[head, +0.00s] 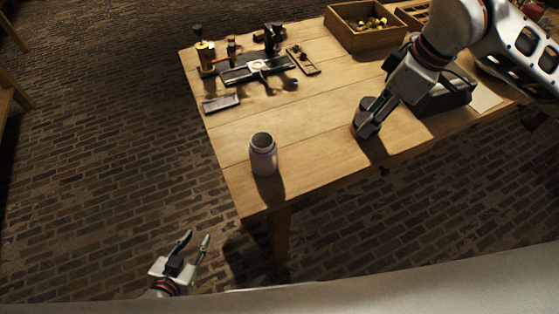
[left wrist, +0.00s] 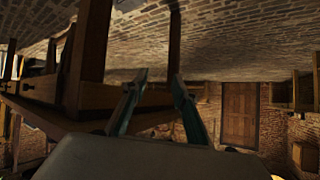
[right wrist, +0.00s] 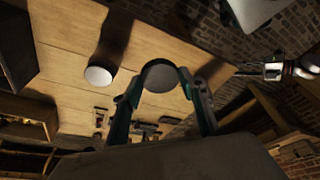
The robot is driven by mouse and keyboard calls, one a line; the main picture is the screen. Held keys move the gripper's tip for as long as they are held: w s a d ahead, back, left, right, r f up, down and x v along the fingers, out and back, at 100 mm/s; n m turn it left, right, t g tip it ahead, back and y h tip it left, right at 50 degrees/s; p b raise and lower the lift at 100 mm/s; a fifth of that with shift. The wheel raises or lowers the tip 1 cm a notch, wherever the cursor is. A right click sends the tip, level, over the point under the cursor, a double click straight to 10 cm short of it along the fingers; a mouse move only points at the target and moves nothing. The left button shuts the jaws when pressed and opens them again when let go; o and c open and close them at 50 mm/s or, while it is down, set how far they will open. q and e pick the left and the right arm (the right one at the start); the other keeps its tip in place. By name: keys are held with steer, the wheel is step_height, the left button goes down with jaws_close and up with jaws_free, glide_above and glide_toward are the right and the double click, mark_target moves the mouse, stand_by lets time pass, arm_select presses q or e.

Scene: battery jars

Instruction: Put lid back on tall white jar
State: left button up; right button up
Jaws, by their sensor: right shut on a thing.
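The tall white jar (head: 263,157) stands upright near the table's front left corner, its round top grey and dark. My right gripper (head: 366,124) is to the right of the jar, over the table and apart from it. In the right wrist view, its fingers are shut on a grey round disc, the lid (right wrist: 160,77). The head view hardly shows the lid apart from the gripper. My left gripper (head: 195,240) is open and empty, off the table in front of its left corner. Its spread fingers show in the left wrist view (left wrist: 158,88).
A pale round thing (right wrist: 98,75) with a long shadow is on the table in the right wrist view. A tool set (head: 258,68) lies at the back left, a wooden box (head: 345,38) at the back. A dark device (head: 445,95) stands right. Table around the jar is clear.

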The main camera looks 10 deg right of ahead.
steer(key=shift+s+d, duration=0.25)
steer(key=shift+d, duration=0.3)
arm_select(q)
steer(key=shift+s+d, duration=0.25)
steer(key=shift+d, duration=0.25)
arm_select(e)
steer(key=shift+a, duration=0.1)
